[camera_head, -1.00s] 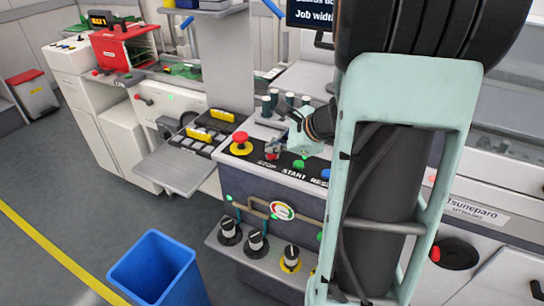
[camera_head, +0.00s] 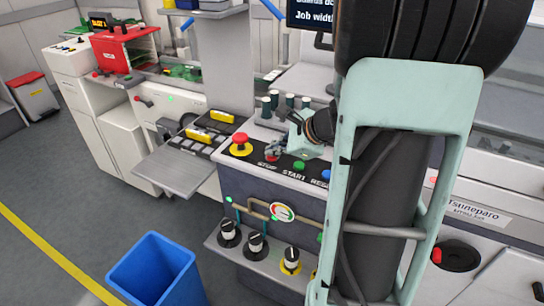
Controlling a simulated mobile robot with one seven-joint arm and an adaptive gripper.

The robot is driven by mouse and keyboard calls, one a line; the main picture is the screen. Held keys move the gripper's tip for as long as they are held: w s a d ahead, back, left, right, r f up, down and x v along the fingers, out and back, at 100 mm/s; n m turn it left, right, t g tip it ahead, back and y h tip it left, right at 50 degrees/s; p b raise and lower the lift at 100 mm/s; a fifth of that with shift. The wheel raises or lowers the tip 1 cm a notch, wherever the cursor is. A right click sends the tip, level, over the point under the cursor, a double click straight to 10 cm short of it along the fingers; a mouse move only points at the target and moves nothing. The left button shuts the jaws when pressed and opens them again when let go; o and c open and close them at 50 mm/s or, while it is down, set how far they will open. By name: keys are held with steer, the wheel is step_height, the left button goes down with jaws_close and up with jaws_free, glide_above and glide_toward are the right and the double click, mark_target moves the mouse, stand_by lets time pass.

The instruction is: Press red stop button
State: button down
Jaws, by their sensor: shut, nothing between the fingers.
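The panel (camera_head: 236,176) has a dark front and printed labels STOP, START and RESE, the last cut off by my arm. A larger red mushroom button on a yellow base (camera_head: 240,143) stands left of my gripper.
Several dark cylinders (camera_head: 290,100) stand behind my gripper. A lower shelf (camera_head: 263,262) carries black knobs. A blue bin (camera_head: 150,272) stands on the floor at front left. A grey tray (camera_head: 176,157) juts out left of the panel. My arm blocks the right side.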

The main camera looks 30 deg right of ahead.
mark_target(273, 158)
stand_by(0.6)
steer(key=shift+r+p, duration=0.55)
steer(key=shift+r, duration=0.2)
step_height(273, 158, up, 5)
steer(key=p, duration=0.4)
stand_by(0.7)
